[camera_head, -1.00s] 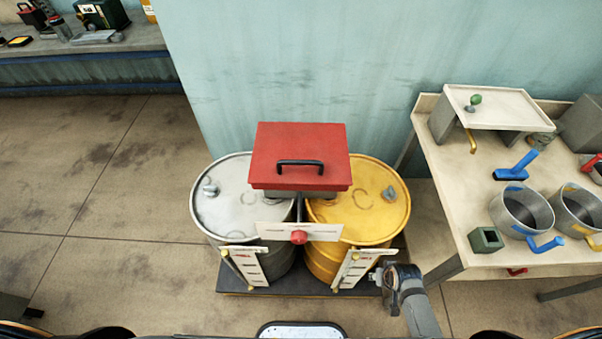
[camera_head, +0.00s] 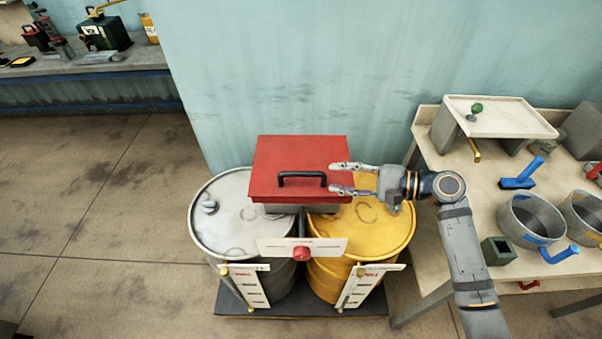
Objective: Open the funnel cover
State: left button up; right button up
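The funnel cover (camera_head: 297,155) is a red square lid with a black handle (camera_head: 301,177) on its front side. It lies flat and closed over the funnel box between a grey drum (camera_head: 237,225) and a yellow drum (camera_head: 385,228). My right gripper (camera_head: 337,178) is open, its two fingers pointing left at the cover's right front corner. The fingertips are near the right end of the handle, with a gap to it. Whether they touch the cover is hard to tell. My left gripper is not in view.
A white plate with a red knob (camera_head: 301,253) sits in front of the drums, with gauge plates (camera_head: 250,287) below. On the right, a workbench (camera_head: 455,200) holds pots (camera_head: 530,218), a green box (camera_head: 498,250) and a raised tray (camera_head: 500,115). The floor at left is clear.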

aim_at(307, 175)
jog(key=p+x, duration=0.2)
jog(key=x, duration=0.8)
jog(key=shift+r, duration=0.1)
jog(key=shift+a, duration=0.2)
grip_shut()
